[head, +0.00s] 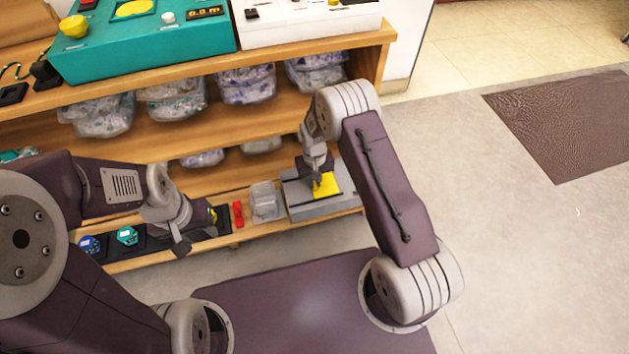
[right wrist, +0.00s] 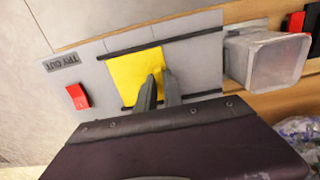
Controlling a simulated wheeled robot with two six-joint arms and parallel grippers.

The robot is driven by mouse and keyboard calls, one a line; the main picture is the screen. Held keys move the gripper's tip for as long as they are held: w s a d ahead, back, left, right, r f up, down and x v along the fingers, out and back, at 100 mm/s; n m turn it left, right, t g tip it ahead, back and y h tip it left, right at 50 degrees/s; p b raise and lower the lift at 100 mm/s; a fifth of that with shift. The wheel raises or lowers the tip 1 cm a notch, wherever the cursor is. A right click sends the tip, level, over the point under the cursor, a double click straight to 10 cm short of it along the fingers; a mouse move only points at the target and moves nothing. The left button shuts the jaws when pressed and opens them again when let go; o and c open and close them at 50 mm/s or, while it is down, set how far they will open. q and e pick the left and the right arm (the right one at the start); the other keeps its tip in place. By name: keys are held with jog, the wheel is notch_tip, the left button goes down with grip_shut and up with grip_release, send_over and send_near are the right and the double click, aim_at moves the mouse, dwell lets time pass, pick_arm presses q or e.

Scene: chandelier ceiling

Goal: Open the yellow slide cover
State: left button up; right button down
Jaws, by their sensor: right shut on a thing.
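The yellow slide cover (head: 327,186) is a flat square plate on a grey panel (head: 312,209) on the low shelf. In the right wrist view the cover (right wrist: 135,77) sits between two dark rails, near the middle of the panel (right wrist: 203,57). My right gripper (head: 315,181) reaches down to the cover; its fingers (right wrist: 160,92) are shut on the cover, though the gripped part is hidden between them. A red piece (right wrist: 77,96) sits on the panel beside the cover, close to a "TRY OUT" label. My left gripper (head: 192,238) hangs over the shelf to the left, its jaw gap unclear.
A clear plastic bin (head: 266,202) stands right beside the panel. A red object (head: 238,213) and watches on dark stands, one teal (head: 127,236), line the low shelf further left. A teal machine (head: 143,42) stands on top. Open floor lies to the right.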

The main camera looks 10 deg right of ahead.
dwell(0.7)
jog(key=a+p, duration=0.2)
jog(key=a, duration=0.5)
jog(key=shift+s+a+r, duration=0.1)
jog(key=shift+a, duration=0.6)
jog(key=c, duration=1.5)
grip_release()
notch_tip(320, 180, up, 9)
jog(key=p, duration=0.6)
jog(key=shift+p, duration=0.3)
